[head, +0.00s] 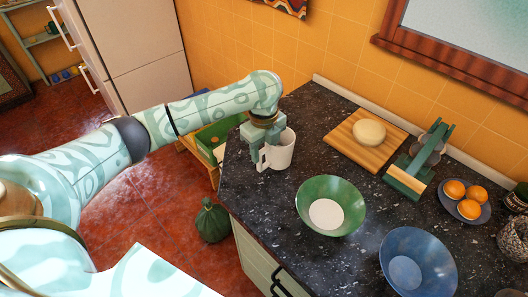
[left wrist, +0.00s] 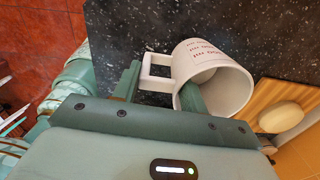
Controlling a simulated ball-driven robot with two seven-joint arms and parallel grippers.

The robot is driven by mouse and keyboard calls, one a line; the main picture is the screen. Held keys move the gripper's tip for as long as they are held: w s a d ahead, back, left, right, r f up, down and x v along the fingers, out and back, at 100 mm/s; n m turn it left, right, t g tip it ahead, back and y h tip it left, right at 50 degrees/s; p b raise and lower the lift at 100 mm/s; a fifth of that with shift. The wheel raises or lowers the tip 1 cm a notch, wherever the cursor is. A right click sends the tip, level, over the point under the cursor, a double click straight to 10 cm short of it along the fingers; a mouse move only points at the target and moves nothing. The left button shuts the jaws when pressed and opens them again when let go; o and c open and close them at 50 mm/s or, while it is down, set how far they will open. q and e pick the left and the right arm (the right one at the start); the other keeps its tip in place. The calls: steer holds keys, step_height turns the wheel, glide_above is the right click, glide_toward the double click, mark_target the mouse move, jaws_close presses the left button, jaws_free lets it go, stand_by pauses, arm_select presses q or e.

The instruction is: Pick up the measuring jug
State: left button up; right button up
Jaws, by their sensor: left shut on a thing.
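The white measuring jug (head: 281,152) is upright at the left end of the dark speckled counter (head: 345,262). I cannot tell whether its base touches the counter. In the left wrist view, one finger of the gripper (left wrist: 160,88) is outside by the handle and the other is inside the jug's mouth. My right gripper is in neither view.
A green bowl (head: 344,194) is right of the jug, with a blue bowl (head: 432,250) nearer. A cutting board (head: 345,138) with a pale round item, a green scale-like device (head: 424,155) and a plate of oranges (head: 454,189) stand farther right.

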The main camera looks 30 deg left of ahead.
arm_select(q)
steer(key=s+d+r+p, duration=0.5)
steer(key=s+r, duration=0.4)
steer(key=s, duration=0.3)
steer(key=shift+d+p, duration=0.35)
steer(key=shift+d, duration=0.4)
steer(key=shift+w, duration=0.1)
